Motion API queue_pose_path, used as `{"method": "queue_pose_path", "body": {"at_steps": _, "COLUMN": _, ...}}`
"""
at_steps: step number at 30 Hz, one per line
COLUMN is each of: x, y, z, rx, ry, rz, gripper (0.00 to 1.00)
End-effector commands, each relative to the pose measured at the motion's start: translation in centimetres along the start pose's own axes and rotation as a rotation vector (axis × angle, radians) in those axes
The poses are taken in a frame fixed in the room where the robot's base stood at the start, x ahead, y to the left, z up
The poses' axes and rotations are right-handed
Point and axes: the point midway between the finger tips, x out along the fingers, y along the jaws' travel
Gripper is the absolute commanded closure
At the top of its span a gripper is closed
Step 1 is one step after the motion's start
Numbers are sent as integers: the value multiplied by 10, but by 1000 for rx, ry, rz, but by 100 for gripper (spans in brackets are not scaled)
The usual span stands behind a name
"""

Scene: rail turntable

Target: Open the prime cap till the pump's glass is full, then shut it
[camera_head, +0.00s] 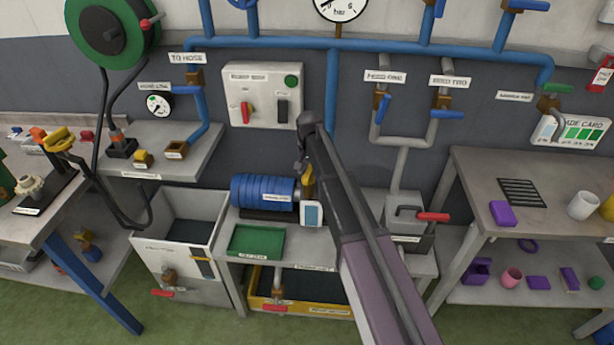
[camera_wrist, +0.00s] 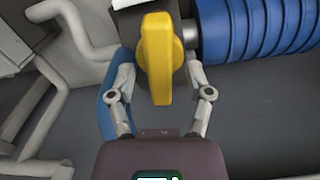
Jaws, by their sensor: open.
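The yellow prime cap (camera_wrist: 160,60) is a long bar-shaped handle on a dark body. In the wrist view it lies between the two open fingers of my gripper (camera_wrist: 159,82). Gaps show on both sides, so the fingers look apart from it. In the head view the cap (camera_head: 307,184) is partly hidden behind my arm, and my fingers cannot be made out. The blue ribbed pump motor (camera_head: 263,190) is left of the cap, and also shows in the wrist view (camera_wrist: 255,28). The pump's glass (camera_head: 312,213) is a pale-blue window in a white frame below the cap; its level is unclear.
A green tray (camera_head: 256,241) sits on the bench before the motor. A grey box with a red lever (camera_head: 432,216) stands right of my arm. Blue pipes (camera_head: 333,95) and a control box (camera_head: 262,95) are on the wall behind. A grey tank (camera_head: 178,250) stands left.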

Motion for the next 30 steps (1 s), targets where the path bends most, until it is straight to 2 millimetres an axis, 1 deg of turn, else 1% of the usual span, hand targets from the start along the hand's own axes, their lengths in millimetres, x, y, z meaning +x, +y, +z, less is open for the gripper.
{"method": "queue_pose_path", "body": {"at_steps": 1, "x": 4, "y": 0, "z": 0, "rx": 0, "ry": 0, "rz": 0, "gripper": 34}}
{"method": "queue_pose_path", "body": {"at_steps": 4, "x": 6, "y": 0, "z": 0, "rx": 0, "ry": 0, "rz": 0, "gripper": 34}}
{"method": "queue_pose_path", "body": {"at_steps": 15, "x": 6, "y": 1, "z": 0, "rx": 1, "ry": 0, "rz": 0, "gripper": 34}}
{"method": "queue_pose_path", "body": {"at_steps": 16, "x": 6, "y": 1, "z": 0, "rx": 1, "ry": 0, "rz": 0, "gripper": 40}}
{"method": "queue_pose_path", "body": {"at_steps": 17, "x": 6, "y": 1, "z": 0, "rx": 1, "ry": 0, "rz": 0, "gripper": 49}}
{"method": "queue_pose_path", "body": {"at_steps": 18, "x": 6, "y": 1, "z": 0, "rx": 1, "ry": 0, "rz": 0, "gripper": 61}}
{"method": "queue_pose_path", "body": {"at_steps": 20, "x": 6, "y": 1, "z": 0, "rx": 1, "ry": 0, "rz": 0, "gripper": 79}}
{"method": "queue_pose_path", "body": {"at_steps": 21, "x": 6, "y": 1, "z": 0, "rx": 1, "ry": 0, "rz": 0, "gripper": 91}}
{"method": "queue_pose_path", "body": {"at_steps": 22, "x": 6, "y": 1, "z": 0, "rx": 1, "ry": 0, "rz": 0, "gripper": 100}}
{"method": "queue_pose_path", "body": {"at_steps": 25, "x": 6, "y": 1, "z": -1, "rx": 1, "ry": 0, "rz": 0, "gripper": 100}}
{"method": "queue_pose_path", "body": {"at_steps": 26, "x": 6, "y": -8, "z": 0, "rx": 0, "ry": 0, "rz": 0, "gripper": 100}}
{"method": "queue_pose_path", "body": {"at_steps": 27, "x": 6, "y": -4, "z": 0, "rx": 2, "ry": -1, "rz": -2, "gripper": 100}}
{"method": "queue_pose_path", "body": {"at_steps": 30, "x": 6, "y": -2, "z": 0, "rx": 5, "ry": 0, "rz": -3, "gripper": 100}}
